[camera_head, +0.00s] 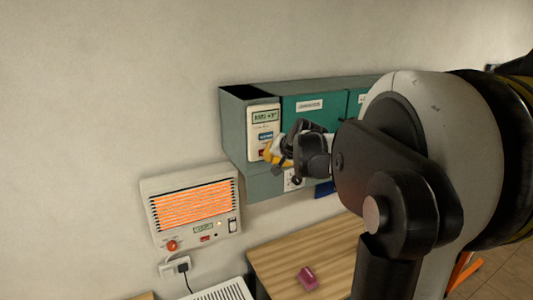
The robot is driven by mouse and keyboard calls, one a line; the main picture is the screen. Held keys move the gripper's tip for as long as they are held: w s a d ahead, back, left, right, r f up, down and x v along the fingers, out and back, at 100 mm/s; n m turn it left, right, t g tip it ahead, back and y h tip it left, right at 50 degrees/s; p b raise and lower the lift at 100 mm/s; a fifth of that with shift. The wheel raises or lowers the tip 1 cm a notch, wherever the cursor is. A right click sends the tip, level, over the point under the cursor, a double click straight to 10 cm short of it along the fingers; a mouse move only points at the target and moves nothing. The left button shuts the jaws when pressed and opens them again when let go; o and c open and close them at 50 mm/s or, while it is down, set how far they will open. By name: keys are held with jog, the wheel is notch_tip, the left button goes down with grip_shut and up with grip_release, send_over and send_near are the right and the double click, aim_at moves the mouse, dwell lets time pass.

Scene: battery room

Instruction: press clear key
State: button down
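A cream control panel (259,132) with a small display (265,117) is set in the left end of a teal and grey wall cabinet (307,118). Part of a reddish key shows lower down, beside my gripper. The labels are too small to read, so I cannot tell which key is the clear key. My gripper (278,154), dark with a yellow part, is at the panel's lower right and hides some of it. I cannot tell whether it touches the panel, or whether its fingers are open or shut.
A wall heater (192,206) with glowing orange bars and a red knob (172,245) hangs at lower left, plugged into a wall socket (174,267). A wooden table (320,250) below the cabinet bears a small pink-red object (307,278). My arm covers the right side.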

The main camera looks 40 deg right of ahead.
jog(key=shift+w, duration=0.2)
jog(key=shift+w+d, duration=0.1)
jog(key=shift+w, duration=0.1)
jog(key=shift+w+d, duration=0.1)
jog(key=shift+w, duration=0.25)
dwell(0.6)
dwell(0.3)
jog(key=shift+s+a+b, duration=0.2)
jog(key=shift+s+b, duration=0.1)
jog(key=shift+s, duration=0.5)
jog(key=s, duration=0.2)
jog(key=s+a, duration=0.1)
jog(key=s, duration=0.1)
jog(key=shift+s+a, duration=0.1)
jog(key=shift+s, duration=0.3)
jog(key=shift+f, duration=0.1)
dwell(0.4)
